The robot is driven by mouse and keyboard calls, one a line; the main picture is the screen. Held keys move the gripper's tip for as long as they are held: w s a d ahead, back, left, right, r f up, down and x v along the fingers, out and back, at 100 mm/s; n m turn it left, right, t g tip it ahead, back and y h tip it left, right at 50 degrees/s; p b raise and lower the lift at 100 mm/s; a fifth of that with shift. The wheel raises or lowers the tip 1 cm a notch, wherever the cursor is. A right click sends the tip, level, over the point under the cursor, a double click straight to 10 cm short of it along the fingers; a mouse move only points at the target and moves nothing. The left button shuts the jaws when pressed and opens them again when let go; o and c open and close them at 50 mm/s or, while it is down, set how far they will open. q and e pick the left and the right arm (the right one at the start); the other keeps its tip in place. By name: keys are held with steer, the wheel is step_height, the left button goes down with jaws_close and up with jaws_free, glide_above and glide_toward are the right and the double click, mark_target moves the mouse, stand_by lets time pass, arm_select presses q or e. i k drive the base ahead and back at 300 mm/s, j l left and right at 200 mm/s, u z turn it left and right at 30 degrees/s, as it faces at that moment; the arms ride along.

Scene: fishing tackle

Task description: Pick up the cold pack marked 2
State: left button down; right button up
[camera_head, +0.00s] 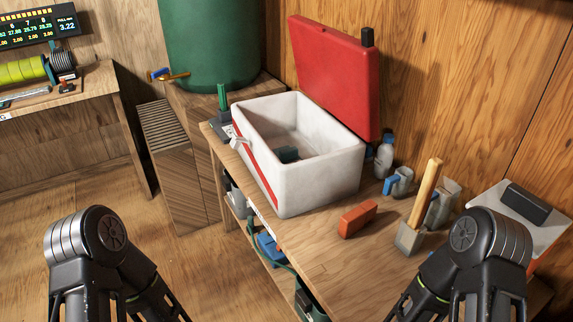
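I cannot make out a cold pack with a 2 on it; no such mark is legible. An open white cooler (345,178) with a red lid (332,75) tipped back stands on the wooden table. A dark teal object (288,155) lies on the cooler's floor, partly hidden by the near wall. A blue object (268,246) sits on the shelf under the table. My two arms show at the bottom left and bottom right, but neither gripper is in view.
An orange-red block (358,219) lies on the table (300,250) before the cooler. To its right stand a holder with a wooden stick (427,190), a metal cup (403,181) and a grey bottle (384,158). A green barrel (212,45) stands behind left.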

mark_target(288, 155)
steer(key=i+j, duration=0.25)
steer(key=j, duration=0.15)
steer(key=i+j, duration=0.2)
steer(key=j, duration=0.2)
steer(key=i+j, duration=0.25)
steer(key=j, duration=0.15)
steer(key=i+j, duration=0.2)
steer(key=j, duration=0.25)
steer(key=i+j, duration=0.25)
steer(key=j, duration=0.15)
steer(key=i+j, duration=0.25)
steer(key=j, duration=0.15)
steer(key=i+j, duration=0.2)
steer(key=j, duration=0.2)
steer(key=i+j, duration=0.25)
steer(key=j, duration=0.15)
steer(key=z, duration=2.65)
